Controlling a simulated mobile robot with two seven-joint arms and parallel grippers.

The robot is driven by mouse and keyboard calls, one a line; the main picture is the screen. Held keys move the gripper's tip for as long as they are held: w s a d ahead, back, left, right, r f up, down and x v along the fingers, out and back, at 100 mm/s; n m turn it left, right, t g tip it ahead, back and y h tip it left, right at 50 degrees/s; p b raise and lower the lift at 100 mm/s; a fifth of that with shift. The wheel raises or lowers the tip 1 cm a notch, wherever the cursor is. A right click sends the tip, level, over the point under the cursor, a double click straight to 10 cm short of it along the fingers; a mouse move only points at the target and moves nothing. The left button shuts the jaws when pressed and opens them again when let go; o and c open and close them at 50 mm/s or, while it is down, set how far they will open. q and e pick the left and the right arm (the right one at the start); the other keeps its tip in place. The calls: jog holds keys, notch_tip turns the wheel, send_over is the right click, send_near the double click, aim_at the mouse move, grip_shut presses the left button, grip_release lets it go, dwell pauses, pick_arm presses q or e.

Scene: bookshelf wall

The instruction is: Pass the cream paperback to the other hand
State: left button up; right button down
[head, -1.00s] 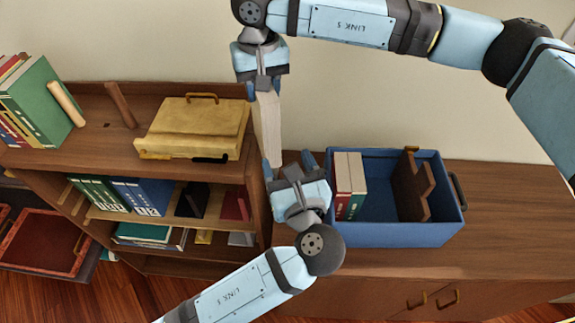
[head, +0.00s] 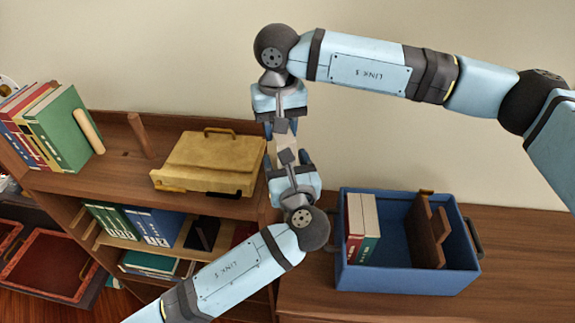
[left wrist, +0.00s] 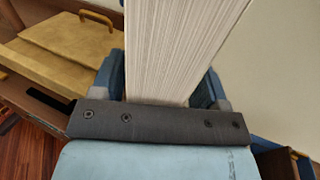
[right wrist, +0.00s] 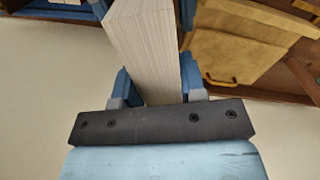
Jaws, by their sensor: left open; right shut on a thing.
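The cream paperback (head: 287,146) is held in the air between my two grippers, its pale page edges showing. My right gripper (head: 281,127), above it in the head view, is shut on one end. My left gripper (head: 290,160) is open, coming from below, with its fingers on either side of the other end. In the left wrist view the page block (left wrist: 178,50) fills the space between the fingers. In the right wrist view the book (right wrist: 150,50) sits between the right fingers. The grippers hide much of the book in the head view.
A blue crate (head: 400,279) with a few books and a brown divider stands on the cabinet at right. A yellow case (head: 208,160) lies on the shelf top behind left, near upright books (head: 62,130). Bare wall lies behind the grippers.

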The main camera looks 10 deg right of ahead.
pick_arm(q)
grip_shut()
pick_arm(e)
jog(key=shift+a, duration=0.1)
pick_arm(q)
jog(key=shift+r, duration=0.1)
pick_arm(e)
jog(key=c, duration=0.6)
grip_release()
